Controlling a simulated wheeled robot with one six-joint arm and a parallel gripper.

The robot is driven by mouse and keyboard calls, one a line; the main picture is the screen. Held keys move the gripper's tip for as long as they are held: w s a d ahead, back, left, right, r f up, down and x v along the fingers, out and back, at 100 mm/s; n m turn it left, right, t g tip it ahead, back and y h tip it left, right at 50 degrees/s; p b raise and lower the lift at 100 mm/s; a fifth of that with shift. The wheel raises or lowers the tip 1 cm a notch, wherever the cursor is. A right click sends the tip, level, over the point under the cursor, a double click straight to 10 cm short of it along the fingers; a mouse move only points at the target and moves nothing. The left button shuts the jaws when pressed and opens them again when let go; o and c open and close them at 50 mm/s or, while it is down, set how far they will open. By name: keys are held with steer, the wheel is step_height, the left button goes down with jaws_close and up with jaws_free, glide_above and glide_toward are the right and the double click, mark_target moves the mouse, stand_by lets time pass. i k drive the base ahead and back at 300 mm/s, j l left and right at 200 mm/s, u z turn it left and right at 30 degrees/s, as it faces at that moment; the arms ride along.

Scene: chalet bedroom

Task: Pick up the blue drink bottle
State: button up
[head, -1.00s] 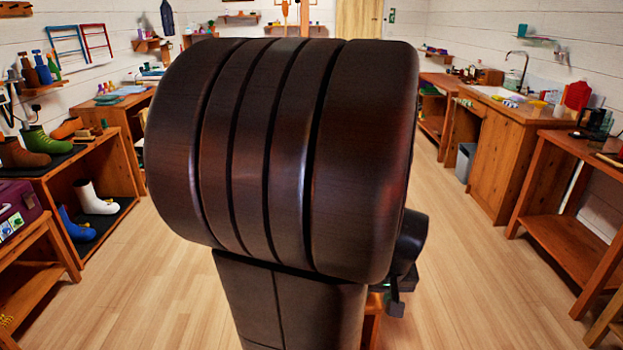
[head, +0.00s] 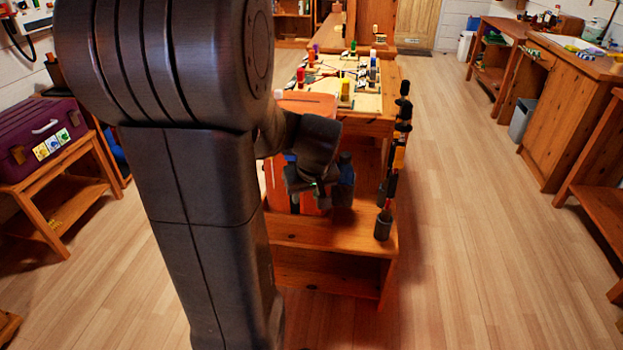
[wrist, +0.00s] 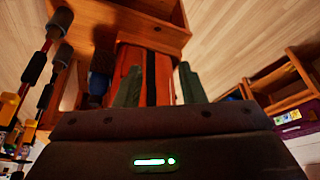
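A dark blue bottle (head: 346,178) stands on the wooden shelf unit, just right of my gripper in the head view. I take it to be the blue drink bottle. In the wrist view its blue body (wrist: 98,84) shows left of my fingers, outside the gap between them. My gripper (head: 308,188) is in front of the shelf, partly overlapping the bottle in the head view. In the wrist view the two fingers of my gripper (wrist: 160,82) stand apart, with nothing held between them. An orange item (wrist: 132,62) with a dark stripe lies beyond the gap.
The wooden shelf unit (head: 325,235) has an open lower compartment. Dark-handled poles (head: 383,222) stand at its right edge. A table with colourful pieces (head: 345,75) is behind. A purple case (head: 45,135) sits on a stand at left. The floor (head: 460,230) at right is clear.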

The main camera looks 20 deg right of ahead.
mark_target(345, 169)
steer(key=i+l+u, duration=0.2)
steer(key=l, duration=0.5)
steer(key=i+l+u, duration=0.2)
steer(key=l, duration=0.45)
steer(key=l+u, duration=0.2)
steer(key=l, duration=0.5)
